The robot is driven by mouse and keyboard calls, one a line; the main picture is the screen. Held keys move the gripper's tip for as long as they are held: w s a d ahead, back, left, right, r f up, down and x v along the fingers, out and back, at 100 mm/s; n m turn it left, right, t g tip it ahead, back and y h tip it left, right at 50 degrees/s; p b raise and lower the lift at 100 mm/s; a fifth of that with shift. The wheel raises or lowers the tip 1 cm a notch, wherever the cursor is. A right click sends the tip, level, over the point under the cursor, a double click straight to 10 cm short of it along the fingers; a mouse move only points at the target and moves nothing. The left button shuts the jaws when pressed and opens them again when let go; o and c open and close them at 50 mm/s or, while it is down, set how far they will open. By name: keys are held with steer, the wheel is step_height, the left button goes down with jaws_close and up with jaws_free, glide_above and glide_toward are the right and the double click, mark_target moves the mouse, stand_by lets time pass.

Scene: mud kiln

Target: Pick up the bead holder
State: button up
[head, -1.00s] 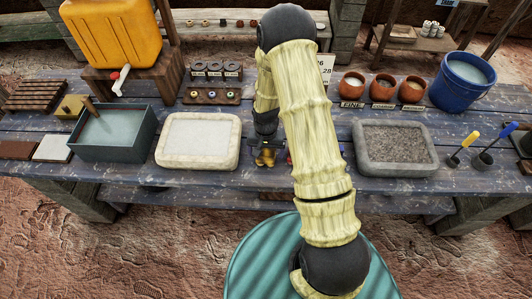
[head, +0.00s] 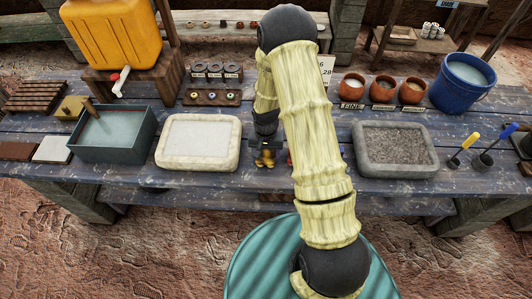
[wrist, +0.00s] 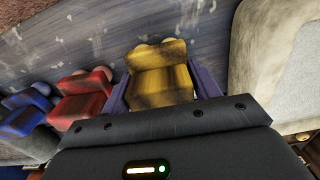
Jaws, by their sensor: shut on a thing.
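A yellow, worn-looking bead holder (wrist: 162,75) sits between the two purple fingers of my gripper (wrist: 160,88) in the wrist view. My gripper is shut on it. In the head view the yellow holder (head: 265,159) shows small below my gripper (head: 265,150), at the middle of the blue table, right of the pale framed tray. I cannot tell whether it still touches the table. A red holder (wrist: 82,97) and a blue holder (wrist: 27,112) stand in a row beside it in the wrist view. In the head view my arm hides most of that row.
The pale tray (head: 161,163) is close on the left and the grey gravel tray (head: 364,164) on the right. A dark water tub (head: 82,153), clay pots (head: 382,89) and a blue bucket (head: 440,96) stand farther off. Bare table lies between the pale tray and the holder.

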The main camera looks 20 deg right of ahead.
steer(key=shift+r+b, duration=0.3)
steer(key=shift+r, duration=0.3)
step_height(320, 180, up, 2)
steer(key=shift+r+b, duration=0.1)
steer(key=shift+b, duration=0.3)
steer(key=s+a, duration=0.2)
steer(key=s, duration=0.5)
steer(key=s+a, duration=0.3)
steer(key=s, duration=0.4)
steer(key=shift+s+r+b, duration=0.15)
steer(key=shift+s+b, duration=0.15)
steer(key=shift+s+p, duration=0.1)
steer(key=shift+p, duration=0.35)
steer(key=s+p, duration=0.1)
steer(key=p, duration=0.2)
steer(key=s+p, duration=0.1)
steer(key=p, duration=0.3)
steer(key=shift+s+a+f, duration=0.2)
steer(key=shift+a, duration=0.1)
